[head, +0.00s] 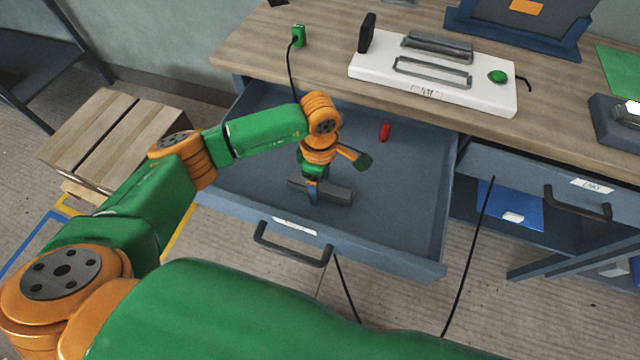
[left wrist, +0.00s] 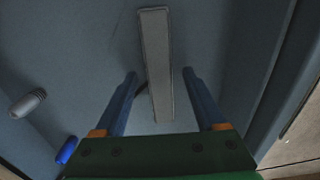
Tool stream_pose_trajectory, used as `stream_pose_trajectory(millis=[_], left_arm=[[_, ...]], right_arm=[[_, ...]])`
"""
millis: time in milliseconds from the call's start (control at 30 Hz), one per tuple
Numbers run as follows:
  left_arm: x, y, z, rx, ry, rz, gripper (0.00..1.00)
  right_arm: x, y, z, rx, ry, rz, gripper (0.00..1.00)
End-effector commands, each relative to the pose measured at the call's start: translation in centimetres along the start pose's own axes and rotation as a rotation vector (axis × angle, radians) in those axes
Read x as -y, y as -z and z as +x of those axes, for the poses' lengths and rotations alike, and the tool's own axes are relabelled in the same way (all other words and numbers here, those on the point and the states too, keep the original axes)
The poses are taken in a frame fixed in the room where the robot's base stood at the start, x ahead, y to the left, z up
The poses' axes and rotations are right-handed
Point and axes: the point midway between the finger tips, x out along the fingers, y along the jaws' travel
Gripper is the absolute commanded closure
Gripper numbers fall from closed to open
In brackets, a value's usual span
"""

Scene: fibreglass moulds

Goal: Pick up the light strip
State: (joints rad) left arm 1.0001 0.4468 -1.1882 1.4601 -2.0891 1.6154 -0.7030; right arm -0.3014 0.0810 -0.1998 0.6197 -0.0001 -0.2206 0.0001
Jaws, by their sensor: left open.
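A long, narrow grey bar (head: 340,196), which I take for the light strip, lies flat on the floor of the open drawer (head: 415,225). In the left wrist view the strip (left wrist: 155,45) runs between my two fingers. My left gripper (head: 312,192) points down into the drawer at the strip, and it hides part of it in the head view. In the left wrist view the left gripper (left wrist: 160,73) is open, with a blue finger on each side and gaps to the strip. My right gripper is not in view.
A small red item (head: 384,132) lies deeper in the drawer. The left wrist view shows a grey cylinder (left wrist: 27,103) and a blue piece (left wrist: 67,150). A white fixture (head: 375,72) stands on the wooden worktop (head: 255,50) above. The drawer walls surround the gripper.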

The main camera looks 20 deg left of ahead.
Motion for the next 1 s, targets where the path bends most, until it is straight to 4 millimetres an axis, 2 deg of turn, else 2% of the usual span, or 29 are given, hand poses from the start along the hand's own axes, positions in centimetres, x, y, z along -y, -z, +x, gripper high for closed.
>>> stream_pose_trajectory(millis=[167,433,767,867,1000], left_arm=[[0.0,0.0,0.1,0.0,-0.001,0.0,0.28],[0.0,0.0,0.0,0.001,-0.001,0.0,1.0],[-0.1,0.0,-0.1,0.001,-0.002,0.0,1.0],[-0.1,-0.1,-1.0,0.002,-0.005,0.0,1.0],[0.0,-0.5,-3.6,0.004,-0.007,0.004,1.0]], right_arm=[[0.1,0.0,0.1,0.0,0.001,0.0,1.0],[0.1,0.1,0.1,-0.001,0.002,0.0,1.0],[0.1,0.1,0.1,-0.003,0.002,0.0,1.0],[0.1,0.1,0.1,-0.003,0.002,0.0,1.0],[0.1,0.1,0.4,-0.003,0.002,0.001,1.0]])
